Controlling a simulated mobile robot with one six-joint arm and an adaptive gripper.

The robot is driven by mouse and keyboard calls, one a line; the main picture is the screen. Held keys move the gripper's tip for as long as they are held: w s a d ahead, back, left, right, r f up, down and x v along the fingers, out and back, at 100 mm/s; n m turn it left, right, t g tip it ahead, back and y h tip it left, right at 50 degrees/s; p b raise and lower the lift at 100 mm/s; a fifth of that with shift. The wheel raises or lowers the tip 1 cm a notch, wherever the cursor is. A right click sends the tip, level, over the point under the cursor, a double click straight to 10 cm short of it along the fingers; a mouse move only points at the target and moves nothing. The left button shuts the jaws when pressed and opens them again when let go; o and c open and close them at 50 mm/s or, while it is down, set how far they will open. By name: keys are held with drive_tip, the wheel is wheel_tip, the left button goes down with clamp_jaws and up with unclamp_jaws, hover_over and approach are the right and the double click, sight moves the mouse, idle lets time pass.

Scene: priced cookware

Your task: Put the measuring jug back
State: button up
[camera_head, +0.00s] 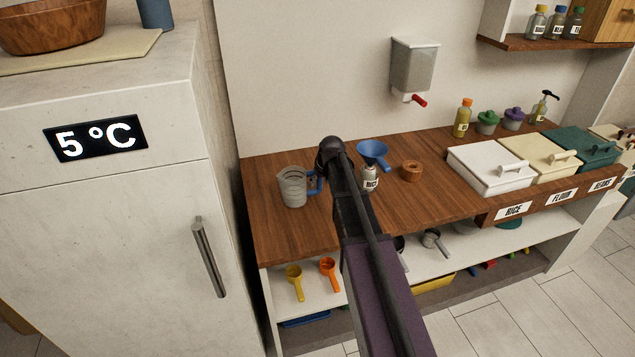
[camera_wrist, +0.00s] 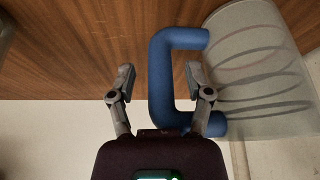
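The measuring jug (camera_head: 292,188) is clear with a blue handle and stands upright on the wooden counter (camera_head: 270,228), near its left end. In the wrist view the jug's ringed body (camera_wrist: 262,75) is at the right, and its blue handle (camera_wrist: 160,75) is in the middle. My gripper (camera_wrist: 161,80) is open, with one finger on each side of the handle's grip bar and a gap visible on both sides. The right finger appears to lie in the handle's loop. In the head view my arm hides the fingers.
A blue funnel (camera_head: 373,150) on a labelled jar (camera_head: 369,181) and a wooden ring (camera_head: 411,170) stand just right of my arm. A dispenser (camera_head: 413,65) hangs on the wall. The fridge (camera_head: 100,235) borders the counter's left. Lidded bins (camera_head: 490,167) fill the right side.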

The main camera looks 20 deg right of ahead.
drive_tip(key=shift+r, duration=0.1)
idle(0.3)
drive_tip(key=p+v, duration=1.1)
drive_tip(key=v, duration=0.1)
idle(0.6)
idle(0.5)
drive_tip(key=s+a+g, duration=0.1)
drive_tip(key=s+a, duration=0.2)
drive_tip(key=s, duration=0.5)
drive_tip(key=s+a+f+m+g, duration=0.1)
drive_tip(key=s+a, duration=0.3)
drive_tip(key=s, duration=0.4)
drive_tip(key=s+a+g, duration=0.2)
drive_tip(key=s+a, duration=0.1)
drive_tip(key=s, duration=0.5)
drive_tip(key=shift+s+a+f+m+g+h, duration=0.15)
drive_tip(key=shift+a+m+g+h, duration=0.15)
drive_tip(key=shift+m+h, duration=0.1)
